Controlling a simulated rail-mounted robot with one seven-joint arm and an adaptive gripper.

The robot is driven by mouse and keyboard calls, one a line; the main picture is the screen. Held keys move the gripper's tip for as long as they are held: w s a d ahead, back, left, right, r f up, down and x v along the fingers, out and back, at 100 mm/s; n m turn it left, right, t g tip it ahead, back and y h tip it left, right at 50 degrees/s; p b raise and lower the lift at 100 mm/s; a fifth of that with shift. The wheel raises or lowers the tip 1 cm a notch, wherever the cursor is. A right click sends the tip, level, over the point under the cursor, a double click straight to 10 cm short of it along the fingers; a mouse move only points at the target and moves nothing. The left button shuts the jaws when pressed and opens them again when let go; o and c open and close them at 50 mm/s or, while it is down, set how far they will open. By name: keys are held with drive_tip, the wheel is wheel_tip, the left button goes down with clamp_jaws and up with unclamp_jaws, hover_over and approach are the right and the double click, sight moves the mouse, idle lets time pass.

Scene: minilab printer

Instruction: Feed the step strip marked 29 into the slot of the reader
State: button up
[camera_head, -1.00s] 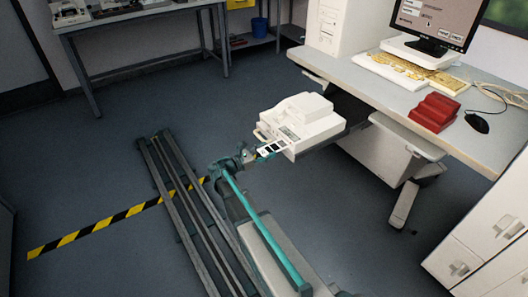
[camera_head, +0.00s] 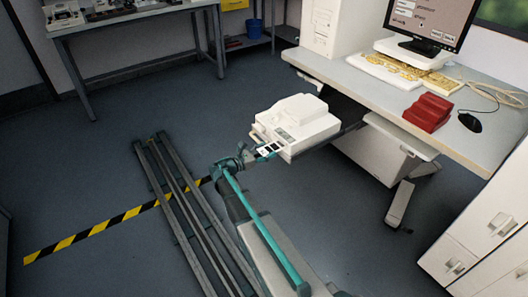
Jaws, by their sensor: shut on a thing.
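The reader (camera_head: 295,124) is a white box-like device on a pulled-out shelf under the desk. A step strip (camera_head: 270,149) with black and white patches is at the reader's near left side, held by my gripper (camera_head: 256,158). My gripper is shut on the strip at its left end. The strip lies close against the reader's front; I cannot tell whether its tip is in the slot. The number on the strip is too small to read.
A white desk (camera_head: 440,110) holds a monitor (camera_head: 430,22), a yellowed keyboard (camera_head: 387,70), a red block-like holder (camera_head: 428,112) and a black mouse (camera_head: 469,121). White drawers (camera_head: 475,235) stand at right.

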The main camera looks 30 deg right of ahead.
sight(272, 148)
drive_tip(key=shift+d, duration=0.2)
idle(0.3)
drive_tip(key=shift+w+d+p, duration=0.1)
drive_tip(key=shift+d+p, duration=0.5)
drive_tip(key=shift+d, duration=0.95)
drive_tip(key=o, duration=0.8)
drive_tip(key=shift+o, duration=0.2)
drive_tip(key=shift+o, duration=0.8)
drive_tip(key=shift+a, duration=0.1)
drive_tip(key=a+p, duration=0.1)
drive_tip(key=a, duration=0.5)
drive_tip(key=shift+s+a, duration=0.3)
drive_tip(key=shift+a, duration=0.1)
